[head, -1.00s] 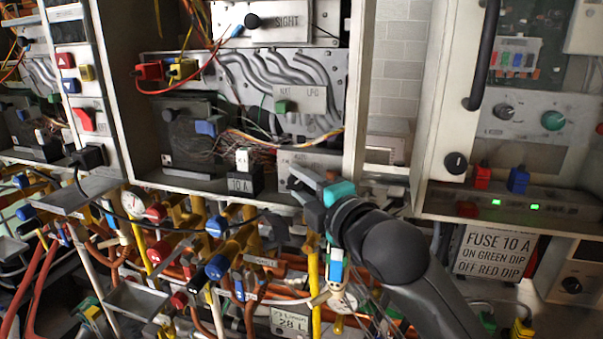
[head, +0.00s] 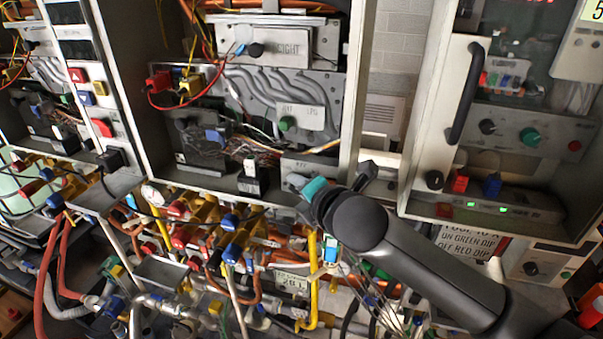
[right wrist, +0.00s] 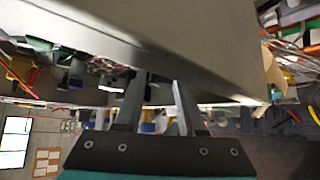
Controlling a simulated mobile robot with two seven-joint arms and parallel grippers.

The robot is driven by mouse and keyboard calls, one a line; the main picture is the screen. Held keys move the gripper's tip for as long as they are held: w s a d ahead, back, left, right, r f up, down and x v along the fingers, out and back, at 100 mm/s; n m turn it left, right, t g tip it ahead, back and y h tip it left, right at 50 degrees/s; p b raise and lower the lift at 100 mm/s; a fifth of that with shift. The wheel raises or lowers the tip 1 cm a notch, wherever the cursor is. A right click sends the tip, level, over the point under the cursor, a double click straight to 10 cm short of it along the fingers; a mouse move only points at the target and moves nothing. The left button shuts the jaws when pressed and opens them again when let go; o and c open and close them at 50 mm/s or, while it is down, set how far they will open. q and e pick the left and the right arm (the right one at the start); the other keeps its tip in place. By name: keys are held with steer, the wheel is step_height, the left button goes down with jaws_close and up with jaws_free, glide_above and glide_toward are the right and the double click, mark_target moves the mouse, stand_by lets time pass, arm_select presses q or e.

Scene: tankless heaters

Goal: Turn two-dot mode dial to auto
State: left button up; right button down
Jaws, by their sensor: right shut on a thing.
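My right gripper (head: 296,182) reaches into the lower right corner of the open middle cabinet (head: 352,120), at a small pale panel (head: 310,166). Its fingers also show in the right wrist view (right wrist: 158,82), spaced apart, with their tips at the cabinet's edge. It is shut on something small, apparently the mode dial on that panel. The dial itself, its dots and its auto mark are hidden by the fingers and the cabinet edge. My left gripper is not in view.
A green knob (head: 287,124) and a black-and-white switch (head: 250,176) sit close by in the same cabinet. Pipes and valves crowd the space below.

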steer(key=shift+r+n+g+h+p, duration=0.15)
steer(key=shift+n+g+h+p, duration=0.15)
steer(key=shift+h, duration=0.1)
stand_by(0.3)
steer(key=c, duration=0.8)
jaws_free()
steer(key=shift+o, duration=0.2)
